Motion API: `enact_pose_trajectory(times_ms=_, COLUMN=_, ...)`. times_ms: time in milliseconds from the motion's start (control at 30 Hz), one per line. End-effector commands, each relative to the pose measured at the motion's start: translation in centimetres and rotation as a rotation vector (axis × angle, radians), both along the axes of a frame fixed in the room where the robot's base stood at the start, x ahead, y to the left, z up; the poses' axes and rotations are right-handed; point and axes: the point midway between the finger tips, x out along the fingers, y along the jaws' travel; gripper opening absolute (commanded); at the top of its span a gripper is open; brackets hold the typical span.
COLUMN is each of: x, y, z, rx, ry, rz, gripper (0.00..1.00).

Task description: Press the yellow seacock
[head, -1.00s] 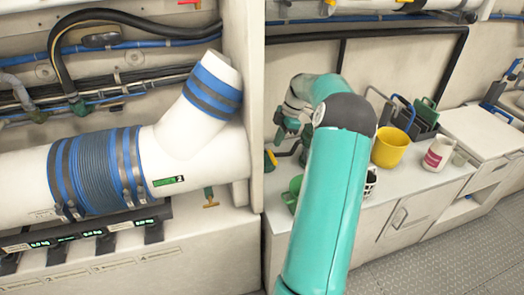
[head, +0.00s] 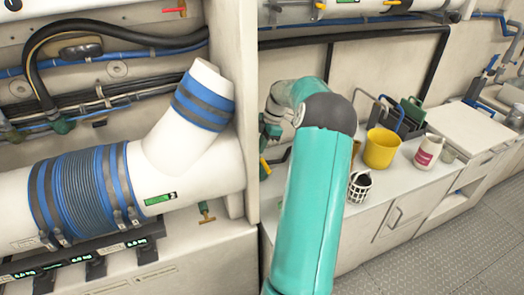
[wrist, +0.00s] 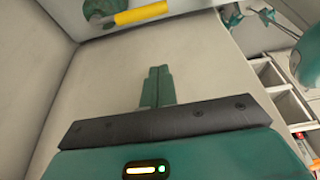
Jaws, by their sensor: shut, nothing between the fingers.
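The yellow seacock handle (wrist: 140,13) shows at the top of the wrist view, a yellow lever on a dark green body (wrist: 98,9), partly cut off by the frame edge. My gripper (wrist: 158,70) has its two green fingers together and empty, pointing up towards the lever. A gap of pale panel shows between the fingertips and the lever, so they look apart. In the head view a small yellow piece (head: 264,166) shows by the white partition, below the end of my arm; I cannot tell if it is the same lever. The partition and my arm hide much there.
The floor at right is clear.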

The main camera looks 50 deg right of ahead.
Motion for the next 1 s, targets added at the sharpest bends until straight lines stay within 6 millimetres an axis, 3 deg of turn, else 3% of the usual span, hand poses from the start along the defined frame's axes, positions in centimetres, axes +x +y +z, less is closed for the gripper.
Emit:
enact_pose_trajectory(times_ms=433, x=2.0, y=2.8, z=-8.2, rx=0.003, ry=0.002, rz=0.003, gripper=0.00)
enact_pose_trajectory(times_ms=700, x=0.3, y=-0.4, z=-8.7, rx=0.001, ry=-0.001, rz=0.001, gripper=0.00)
enact_pose_trajectory(times_ms=1000, x=0.0, y=-0.7, z=-8.8, rx=0.001, ry=0.000, rz=0.001, gripper=0.00)
